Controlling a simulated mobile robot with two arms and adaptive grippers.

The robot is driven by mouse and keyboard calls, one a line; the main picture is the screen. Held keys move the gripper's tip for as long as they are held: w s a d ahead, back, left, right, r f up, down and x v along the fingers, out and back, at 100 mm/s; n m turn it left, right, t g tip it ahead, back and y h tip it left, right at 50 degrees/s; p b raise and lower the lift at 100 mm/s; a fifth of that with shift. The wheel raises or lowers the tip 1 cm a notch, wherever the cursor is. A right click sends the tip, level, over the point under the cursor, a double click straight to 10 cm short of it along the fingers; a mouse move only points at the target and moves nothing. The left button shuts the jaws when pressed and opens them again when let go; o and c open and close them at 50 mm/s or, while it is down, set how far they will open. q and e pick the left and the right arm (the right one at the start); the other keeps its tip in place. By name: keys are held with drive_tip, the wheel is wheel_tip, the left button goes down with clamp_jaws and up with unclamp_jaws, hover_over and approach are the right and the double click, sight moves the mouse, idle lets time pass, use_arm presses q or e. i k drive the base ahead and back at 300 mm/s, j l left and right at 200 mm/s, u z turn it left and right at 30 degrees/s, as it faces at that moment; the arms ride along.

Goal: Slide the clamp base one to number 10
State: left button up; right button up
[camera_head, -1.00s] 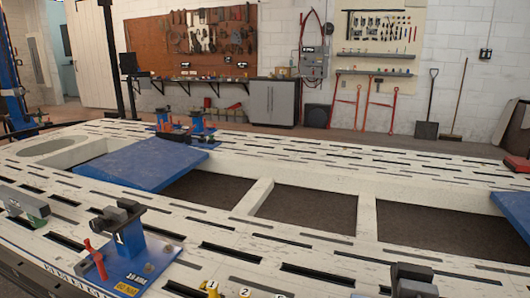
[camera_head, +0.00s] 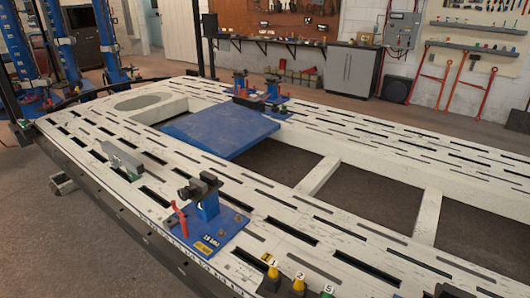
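The clamp base one is a blue plate (camera_head: 222,236) with a blue upright post (camera_head: 206,208) and a dark clamp head (camera_head: 200,187) on top. It stands upright on the near left part of the white slotted frame bench (camera_head: 110,150). A red handle (camera_head: 180,218) stands at its left side. Small markings run along the bench's near edge beside it, too small to read. I cannot make out a number 10. Neither of my grippers shows in this view.
A grey block (camera_head: 121,158) lies left of the clamp. A blue plate (camera_head: 222,131) spans the bench opening. Floor (camera_head: 70,240) is clear at the lower left.

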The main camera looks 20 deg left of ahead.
sight(205, 215)
drive_tip(key=u, duration=1.2)
